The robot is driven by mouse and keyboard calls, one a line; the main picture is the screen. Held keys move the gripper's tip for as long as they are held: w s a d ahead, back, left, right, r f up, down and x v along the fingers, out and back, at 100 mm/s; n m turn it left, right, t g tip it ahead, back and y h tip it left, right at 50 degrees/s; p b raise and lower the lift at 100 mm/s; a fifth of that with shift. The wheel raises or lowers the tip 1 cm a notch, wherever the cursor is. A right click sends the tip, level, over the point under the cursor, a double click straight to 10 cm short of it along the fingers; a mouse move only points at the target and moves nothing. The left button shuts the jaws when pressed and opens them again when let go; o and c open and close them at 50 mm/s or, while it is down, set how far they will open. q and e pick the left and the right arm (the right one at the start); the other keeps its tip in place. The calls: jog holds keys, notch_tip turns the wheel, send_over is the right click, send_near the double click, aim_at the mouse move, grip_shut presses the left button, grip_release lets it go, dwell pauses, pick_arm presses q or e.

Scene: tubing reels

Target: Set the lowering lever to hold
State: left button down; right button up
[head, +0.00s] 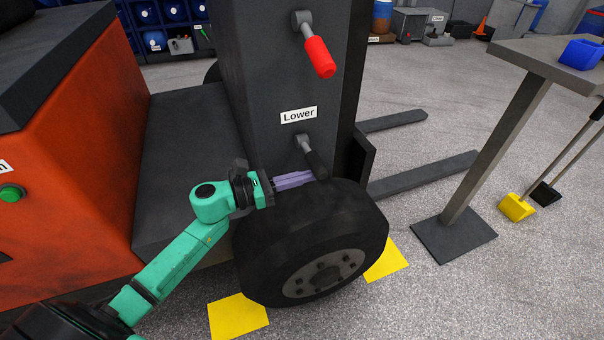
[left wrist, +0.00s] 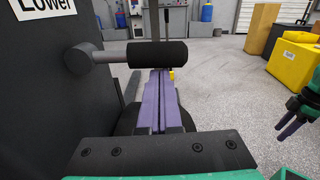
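The dark mast of the truck carries a white "Lower" sign (head: 298,115). Below it is a lever with a grey pivot and black grip (head: 316,164), angled down to the right in the head view. In the left wrist view the black grip (left wrist: 158,53) lies across the picture beyond the fingertips. My left gripper (head: 308,177) has its purple fingers side by side with no clear gap and nothing visible between them. Its tips are close to the grip, apparently below it; contact cannot be told. My right gripper (left wrist: 284,132) shows small at the right edge of the wrist view.
A red-handled lever (head: 319,58) is higher on the mast. A black wheel (head: 313,240) is just below my left gripper. Forks (head: 424,174) extend to the right.

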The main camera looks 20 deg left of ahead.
pick_arm(q)
notch_tip(320, 180, up, 5)
jog(key=n+p, duration=0.4)
jog(key=n, duration=0.1)
jog(key=shift+f, duration=0.2)
pick_arm(e)
jog(key=s+d+f, duration=0.1)
jog(key=s+f, duration=0.1)
jog(key=f, duration=0.3)
jog(key=s+d+f, duration=0.1)
jog(key=f, duration=0.4)
jog(key=shift+s+d+f+h, duration=0.3)
jog(key=shift+s+f, duration=0.1)
pick_arm(q)
jog(key=shift+f, duration=0.1)
pick_arm(e)
jog(key=shift+f, duration=0.1)
